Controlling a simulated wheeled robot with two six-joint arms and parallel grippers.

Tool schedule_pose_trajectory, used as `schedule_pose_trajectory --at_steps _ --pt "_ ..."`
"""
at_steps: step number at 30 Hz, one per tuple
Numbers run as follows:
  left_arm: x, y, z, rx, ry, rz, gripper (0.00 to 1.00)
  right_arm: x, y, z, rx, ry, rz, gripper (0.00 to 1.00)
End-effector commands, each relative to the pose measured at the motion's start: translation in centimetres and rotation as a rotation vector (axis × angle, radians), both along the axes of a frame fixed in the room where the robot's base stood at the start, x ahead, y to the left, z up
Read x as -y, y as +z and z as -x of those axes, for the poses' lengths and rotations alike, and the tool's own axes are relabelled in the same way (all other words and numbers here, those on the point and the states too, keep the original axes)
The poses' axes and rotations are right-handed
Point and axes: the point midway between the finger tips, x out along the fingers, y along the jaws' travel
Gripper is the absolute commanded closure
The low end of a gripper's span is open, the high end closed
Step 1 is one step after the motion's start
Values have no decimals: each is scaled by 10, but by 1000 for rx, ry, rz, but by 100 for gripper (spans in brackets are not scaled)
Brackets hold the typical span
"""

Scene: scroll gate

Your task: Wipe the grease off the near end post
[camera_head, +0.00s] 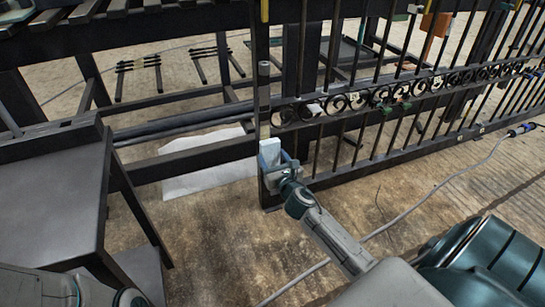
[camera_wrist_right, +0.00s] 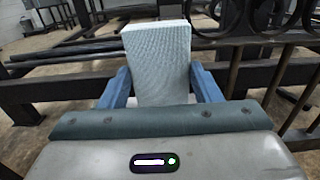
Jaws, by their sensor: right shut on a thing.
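The near end post (camera_head: 262,105) is a dark upright bar at the left end of the scroll gate. My right gripper (camera_head: 278,164) is at the lower part of this post. It is shut on a pale, textured wiping pad (camera_head: 270,150), held upright between blue fingers. The pad fills the gap between the fingers in the right wrist view (camera_wrist_right: 158,60). In the head view the pad overlaps the post, hiding part of it; I cannot tell whether they touch. No grease patch is clear to me. My left gripper is not in view.
The gate's scroll band (camera_head: 375,97) and bars run off to the right. A dark table (camera_head: 50,185) stands at the left. A grey cable (camera_head: 440,185) crosses the floor at the right.

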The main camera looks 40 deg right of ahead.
Motion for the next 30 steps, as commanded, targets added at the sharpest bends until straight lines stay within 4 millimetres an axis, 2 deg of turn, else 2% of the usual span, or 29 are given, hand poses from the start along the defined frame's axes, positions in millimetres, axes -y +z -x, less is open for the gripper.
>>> schedule_pose_trajectory --at_steps 17,30 --pt "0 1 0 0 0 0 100 1 1 -4 1 0 0 61" --pt "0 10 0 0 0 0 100 11 1 -47 1 1 -2 61"
